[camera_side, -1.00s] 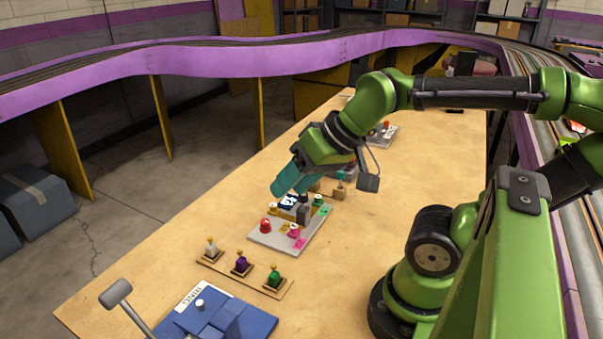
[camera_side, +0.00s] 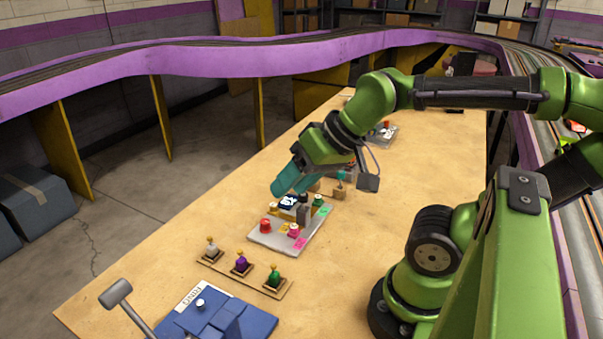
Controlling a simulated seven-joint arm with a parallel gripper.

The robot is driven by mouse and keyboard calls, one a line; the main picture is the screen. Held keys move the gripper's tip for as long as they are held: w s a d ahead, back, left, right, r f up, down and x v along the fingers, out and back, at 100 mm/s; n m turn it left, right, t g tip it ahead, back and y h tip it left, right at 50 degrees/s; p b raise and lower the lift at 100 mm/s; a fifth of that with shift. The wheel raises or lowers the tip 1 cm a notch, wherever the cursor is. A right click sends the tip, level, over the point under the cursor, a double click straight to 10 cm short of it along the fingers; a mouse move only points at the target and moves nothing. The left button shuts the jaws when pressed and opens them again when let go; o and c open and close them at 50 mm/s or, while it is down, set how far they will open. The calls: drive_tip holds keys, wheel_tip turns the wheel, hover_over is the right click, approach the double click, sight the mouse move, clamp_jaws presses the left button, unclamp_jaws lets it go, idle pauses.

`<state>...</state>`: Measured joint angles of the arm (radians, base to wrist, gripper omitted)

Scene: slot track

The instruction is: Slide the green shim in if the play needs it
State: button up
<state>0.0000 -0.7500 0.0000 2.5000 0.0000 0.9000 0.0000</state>
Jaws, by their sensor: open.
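The green shim (camera_side: 274,278) stands at the right end of a wooden holder (camera_side: 240,272), beside a purple shim (camera_side: 241,264) and a white one (camera_side: 211,248). A grey fixture plate (camera_side: 268,240) lies behind the holder, with a red knob (camera_side: 265,225), a dark block (camera_side: 303,214), a pink piece (camera_side: 293,230) and a green-topped piece (camera_side: 318,201) on it. My gripper (camera_side: 285,188), with teal fingers, hangs open above the back left of this plate. The fingers overlap in this view, and nothing shows between them. The play in the fixture is too small to see.
A blue panel (camera_side: 225,322) lies at the front, with a grey-headed lever (camera_side: 117,293) beside it. A second grey plate (camera_side: 381,135) with a red knob is farther back. The wooden tabletop (camera_side: 345,275) is clear to the right of the holder.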

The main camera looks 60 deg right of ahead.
drive_tip(key=shift+d, duration=0.1)
drive_tip(key=m+g+h, duration=0.2)
drive_tip(key=m+g, duration=0.5)
drive_tip(key=m, duration=0.4)
hover_over(318, 196)
wheel_tip(318, 196, down, 6)
wheel_tip(318, 196, down, 16)
drive_tip(key=shift+f, duration=0.1)
clamp_jaws()
